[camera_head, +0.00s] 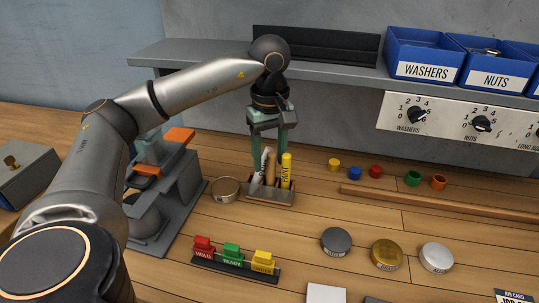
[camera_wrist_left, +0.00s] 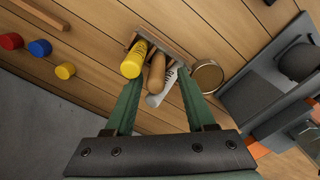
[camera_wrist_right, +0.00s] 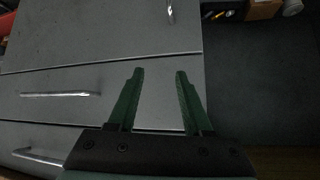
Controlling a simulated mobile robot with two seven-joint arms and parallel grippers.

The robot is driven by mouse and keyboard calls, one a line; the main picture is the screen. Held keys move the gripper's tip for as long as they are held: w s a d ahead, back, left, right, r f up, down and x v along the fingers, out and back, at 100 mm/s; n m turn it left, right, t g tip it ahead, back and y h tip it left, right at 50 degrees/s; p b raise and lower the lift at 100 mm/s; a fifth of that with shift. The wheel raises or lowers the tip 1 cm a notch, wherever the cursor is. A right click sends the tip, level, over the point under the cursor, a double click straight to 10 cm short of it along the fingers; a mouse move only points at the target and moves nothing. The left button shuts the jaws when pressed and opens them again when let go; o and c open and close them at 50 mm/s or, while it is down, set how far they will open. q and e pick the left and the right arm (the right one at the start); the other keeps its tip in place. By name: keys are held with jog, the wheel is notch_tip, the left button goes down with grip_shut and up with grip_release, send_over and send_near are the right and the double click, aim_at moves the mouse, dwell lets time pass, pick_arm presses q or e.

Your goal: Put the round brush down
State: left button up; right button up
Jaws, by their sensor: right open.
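In the left wrist view, the wooden handle (camera_wrist_left: 157,70) stands upright in the holder between the yellow marker (camera_wrist_left: 134,60) and the white tube (camera_wrist_left: 167,82). My left gripper (camera_head: 270,158) is open above the holder, its fingers spread to either side of the handle and apart from it. My right gripper (camera_wrist_right: 160,75) is open and empty, facing grey drawers.
A round tin (camera_head: 225,189) stands just left of the holder, and a grey stand (camera_head: 178,200) further left. Red, green and yellow tags (camera_head: 233,254) sit in front. Small coloured caps (camera_head: 376,171) and a wooden strip (camera_head: 430,202) lie right. A shelf with blue bins (camera_head: 424,58) is behind.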

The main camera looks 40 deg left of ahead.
pick_arm(q)
jog(key=shift+r, duration=0.15)
jog(key=shift+r, duration=0.25)
notch_tip(320, 180, up, 5)
jog(key=shift+f+p, duration=0.1)
jog(key=shift+p, duration=0.2)
notch_tip(320, 180, up, 7)
jog(key=p, duration=0.4)
jog(key=shift+f, duration=0.15)
